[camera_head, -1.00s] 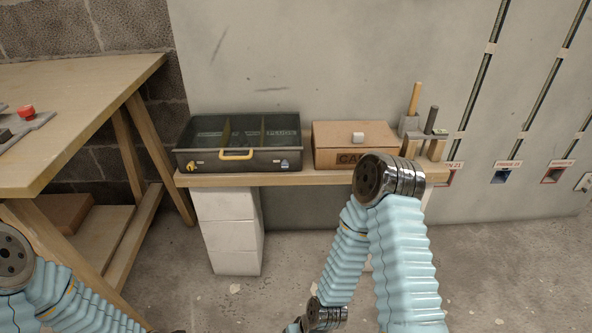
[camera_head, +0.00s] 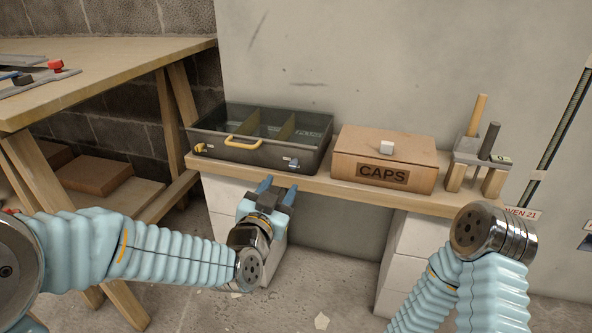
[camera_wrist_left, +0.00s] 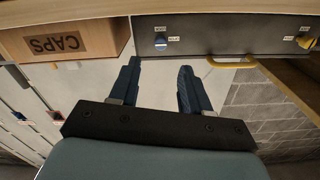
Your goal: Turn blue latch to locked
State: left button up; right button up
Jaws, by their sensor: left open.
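The blue latch (camera_head: 293,163) is a small knob on the front right of a dark toolbox (camera_head: 240,158) on the bench. It also shows in the left wrist view (camera_wrist_left: 160,43), with small pale labels near it. I cannot tell which way it is turned. My left gripper (camera_head: 276,189) is open and empty, its blue fingers pointing at the toolbox front, below and short of the latch. In the left wrist view the gap between its fingertips (camera_wrist_left: 158,67) lies roughly in line with the latch, apart from it. My right gripper is out of view.
A yellow latch (camera_head: 201,148) and yellow handle (camera_head: 243,142) are on the same toolbox front. A CAPS carton (camera_head: 385,158) stands to the right, then a wooden holder (camera_head: 478,165) with upright rods. The bench edge (camera_head: 340,188) runs below. A worktable (camera_head: 110,72) is at left.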

aim_at(293, 166)
pick_arm(q)
jog(key=x, duration=0.9)
jog(key=shift+f, duration=0.15)
jog(key=shift+c, duration=0.3)
grip_shut()
